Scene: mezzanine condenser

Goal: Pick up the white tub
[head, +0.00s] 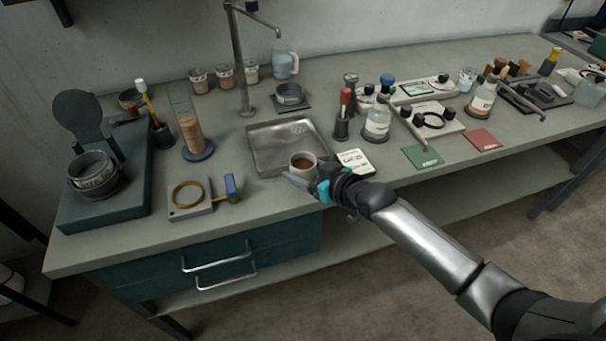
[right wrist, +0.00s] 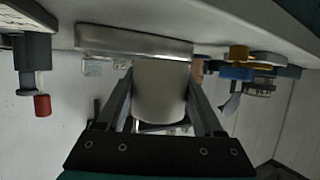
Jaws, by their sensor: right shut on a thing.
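The white tub (head: 302,165) is a small round pot with brown contents, at the front right corner of the shallow metal tray (head: 262,162). My right gripper (head: 303,180) reaches it from the front right and is shut on it. In the right wrist view the pale tub (right wrist: 160,92) sits between the two fingers, with the tray edge (right wrist: 134,43) behind it. The tub looks upright; I cannot tell whether its base touches anything. My left gripper is not in view.
A white label card (head: 354,161) lies just right of the tub. A red-topped bottle (head: 343,115) and a clear bottle (head: 377,123) stand behind it. A block with a brass ring (head: 190,197) and a blue-handled piece (head: 230,186) are to the left. The tray's middle is clear.

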